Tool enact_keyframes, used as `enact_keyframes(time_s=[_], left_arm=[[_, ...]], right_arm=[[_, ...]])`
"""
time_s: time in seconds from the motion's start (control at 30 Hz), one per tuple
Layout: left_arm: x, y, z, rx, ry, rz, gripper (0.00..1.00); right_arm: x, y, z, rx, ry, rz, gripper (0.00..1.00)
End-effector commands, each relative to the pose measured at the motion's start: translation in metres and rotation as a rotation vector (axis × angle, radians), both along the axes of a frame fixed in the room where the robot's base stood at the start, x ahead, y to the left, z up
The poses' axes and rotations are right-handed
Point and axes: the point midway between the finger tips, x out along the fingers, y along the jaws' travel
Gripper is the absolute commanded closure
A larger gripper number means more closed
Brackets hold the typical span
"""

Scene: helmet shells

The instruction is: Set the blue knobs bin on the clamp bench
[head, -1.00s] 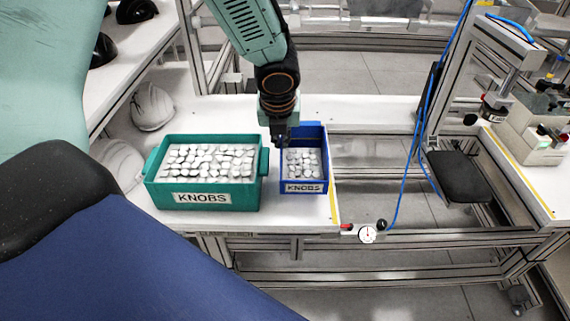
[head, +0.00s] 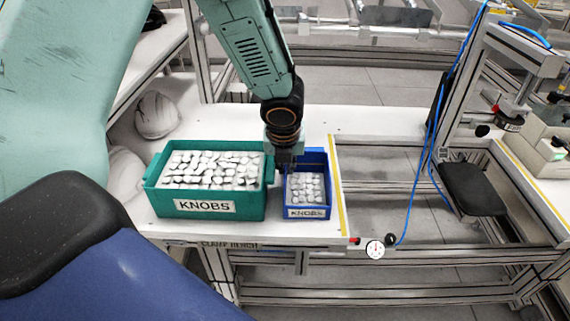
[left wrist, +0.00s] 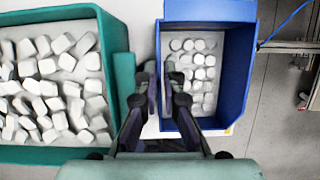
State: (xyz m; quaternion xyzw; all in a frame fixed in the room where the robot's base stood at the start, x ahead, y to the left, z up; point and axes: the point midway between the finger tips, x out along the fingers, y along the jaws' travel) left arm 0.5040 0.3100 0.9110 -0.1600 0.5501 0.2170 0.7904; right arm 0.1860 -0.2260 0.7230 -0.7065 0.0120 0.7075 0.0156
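The blue knobs bin (head: 307,212) has a KNOBS label and holds several pale round knobs. It stands upright at the right end of the white clamp bench (head: 375,120), just left of the yellow edge strip, and appears to rest on the top. My left gripper (head: 285,164) comes down from above at the bin's left wall. In the left wrist view its fingers (left wrist: 161,75) straddle that wall of the blue bin (left wrist: 238,60), closed in on it. The exact finger contact is partly hidden. My right gripper is not in view.
A larger teal KNOBS bin (head: 205,208) stands close on the left, with a narrow gap. White helmet shells (head: 156,115) lie at the far left. A dial gauge (head: 375,249) and blue hose are at the right front. Bare bench lies behind the bins.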

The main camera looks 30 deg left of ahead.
Motion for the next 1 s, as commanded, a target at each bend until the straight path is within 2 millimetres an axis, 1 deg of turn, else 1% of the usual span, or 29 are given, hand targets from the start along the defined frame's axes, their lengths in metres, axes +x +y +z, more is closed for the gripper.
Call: enact_keyframes(time_s=[0.07, 0.43, 0.53, 0.67, 0.9, 1.0], left_arm=[[0.000, 0.000, 0.001, 0.000, 0.000, 0.000, 0.85], [0.000, 0.000, 0.001, 0.000, 0.000, 0.000, 0.85], [0.000, 0.000, 0.004, 0.000, 0.000, 0.000, 0.85], [-0.005, -0.003, 0.025, 0.001, -0.003, 0.000, 0.85], [-0.020, -0.012, 0.074, 0.001, -0.003, -0.001, 0.85], [-0.026, -0.015, 0.091, 0.001, -0.003, -0.001, 0.85]], right_arm=[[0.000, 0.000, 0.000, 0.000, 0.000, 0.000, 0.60], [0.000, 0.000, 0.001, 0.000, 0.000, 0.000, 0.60], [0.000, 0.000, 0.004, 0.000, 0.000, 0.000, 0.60], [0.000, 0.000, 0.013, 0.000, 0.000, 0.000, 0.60], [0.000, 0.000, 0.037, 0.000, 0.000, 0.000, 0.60], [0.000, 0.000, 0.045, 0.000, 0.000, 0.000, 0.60]])
